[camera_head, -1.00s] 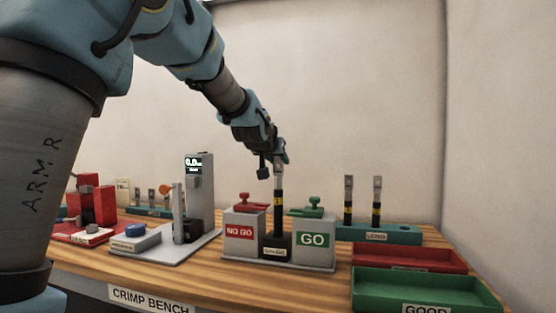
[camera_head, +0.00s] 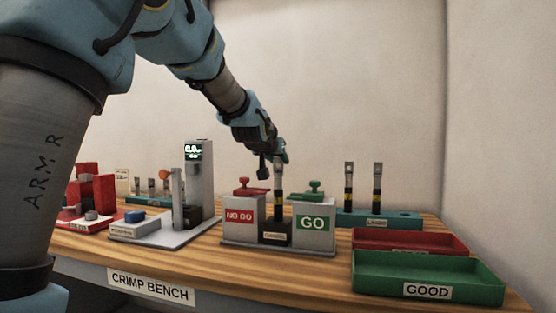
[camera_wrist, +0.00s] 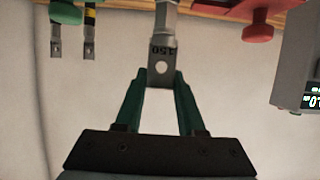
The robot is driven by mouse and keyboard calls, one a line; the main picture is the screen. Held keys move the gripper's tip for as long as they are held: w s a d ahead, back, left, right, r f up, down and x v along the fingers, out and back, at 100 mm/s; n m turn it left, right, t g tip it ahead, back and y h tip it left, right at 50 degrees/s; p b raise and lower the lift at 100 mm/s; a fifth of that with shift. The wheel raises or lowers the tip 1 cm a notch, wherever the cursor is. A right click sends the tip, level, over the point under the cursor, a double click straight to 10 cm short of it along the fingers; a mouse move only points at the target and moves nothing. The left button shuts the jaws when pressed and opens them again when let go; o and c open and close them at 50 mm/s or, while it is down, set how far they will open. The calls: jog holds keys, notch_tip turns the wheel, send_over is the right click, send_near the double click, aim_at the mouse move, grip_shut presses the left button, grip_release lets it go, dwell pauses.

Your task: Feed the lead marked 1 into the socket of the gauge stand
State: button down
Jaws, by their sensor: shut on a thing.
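My gripper (camera_head: 280,158) is above the stand, shut on the lead's top lug. In the wrist view the green fingers of my gripper (camera_wrist: 161,80) pinch the flat lug (camera_wrist: 161,62), which has a hole and a stamped mark. No number 1 is legible on it.
A teal rack labelled LEADS (camera_head: 400,218) behind right holds two upright leads (camera_head: 348,190). A red tray (camera_head: 410,240) and green GOOD tray (camera_head: 430,270) lie at the right. A grey tester with a display (camera_head: 196,170) and a red press (camera_head: 90,200) stand left.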

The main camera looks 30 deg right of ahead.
jog(key=shift+c, duration=2.2)
grip_release()
jog(key=b+v, duration=0.1)
jog(key=v, duration=0.5)
jog(key=shift+d, duration=0.15)
jog(key=p+v, duration=0.5)
jog(key=p, duration=0.1)
jog(key=shift+w+r, duration=0.1)
